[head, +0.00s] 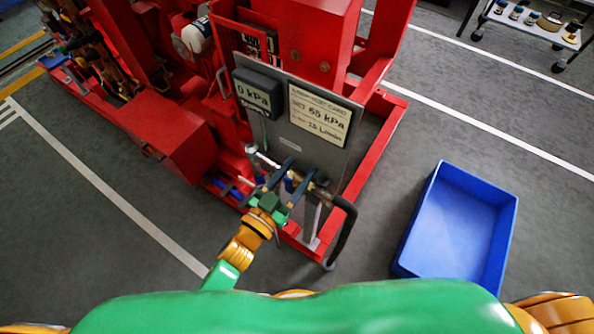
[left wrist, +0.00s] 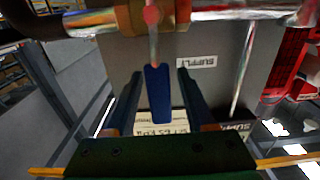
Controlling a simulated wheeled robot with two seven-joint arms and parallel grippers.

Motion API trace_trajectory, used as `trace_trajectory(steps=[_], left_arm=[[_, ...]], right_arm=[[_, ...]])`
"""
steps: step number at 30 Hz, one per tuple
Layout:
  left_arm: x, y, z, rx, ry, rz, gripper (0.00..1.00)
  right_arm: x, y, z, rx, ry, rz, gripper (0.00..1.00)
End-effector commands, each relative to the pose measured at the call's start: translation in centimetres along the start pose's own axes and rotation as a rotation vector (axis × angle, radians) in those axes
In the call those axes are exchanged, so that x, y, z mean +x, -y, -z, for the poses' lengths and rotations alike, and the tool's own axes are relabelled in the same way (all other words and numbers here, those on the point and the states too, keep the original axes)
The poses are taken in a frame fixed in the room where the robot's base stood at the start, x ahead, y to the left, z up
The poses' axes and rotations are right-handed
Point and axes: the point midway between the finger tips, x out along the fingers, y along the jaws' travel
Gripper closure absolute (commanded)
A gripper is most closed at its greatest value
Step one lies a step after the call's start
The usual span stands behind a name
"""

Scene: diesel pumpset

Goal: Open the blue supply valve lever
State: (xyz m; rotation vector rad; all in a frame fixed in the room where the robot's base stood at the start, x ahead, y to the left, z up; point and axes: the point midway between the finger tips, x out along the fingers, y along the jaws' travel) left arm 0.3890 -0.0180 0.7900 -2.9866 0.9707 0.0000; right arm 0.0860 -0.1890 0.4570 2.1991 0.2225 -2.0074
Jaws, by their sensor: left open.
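The blue supply valve lever (left wrist: 158,95) hangs from the brass valve (left wrist: 132,17) on a metal pipe in the left wrist view. My left gripper (left wrist: 160,78) is open, with one dark finger on each side of the lever. Gaps show between the lever and both fingers. In the head view my left gripper (head: 299,167) reaches to the pipework at the foot of the grey panel, and the lever is a small blue bit (head: 289,186) between its fingers. My right gripper is not in view.
The grey panel (head: 282,136) carries a gauge (head: 258,93) reading 0 kPa and a card (head: 319,113) showing 55 kPa. A black hose (head: 345,232) curves down right of the valve. A blue bin (head: 458,228) stands on the floor at right. A trolley (head: 540,25) is far right.

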Motion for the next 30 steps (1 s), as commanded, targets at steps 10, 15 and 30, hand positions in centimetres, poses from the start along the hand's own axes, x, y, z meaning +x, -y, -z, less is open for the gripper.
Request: trace_trajectory(steps=[10, 15, 30], left_arm=[[-0.05, 0.0, -0.02, 0.0, 0.001, 0.0, 0.99], [-0.05, 0.0, -0.03, 0.0, 0.001, 0.0, 1.0], [-0.06, -0.01, -0.04, 0.0, 0.001, 0.0, 1.0]], right_arm=[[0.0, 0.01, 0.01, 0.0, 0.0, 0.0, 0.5], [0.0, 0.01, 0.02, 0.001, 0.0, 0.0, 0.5], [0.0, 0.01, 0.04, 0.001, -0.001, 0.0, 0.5]])
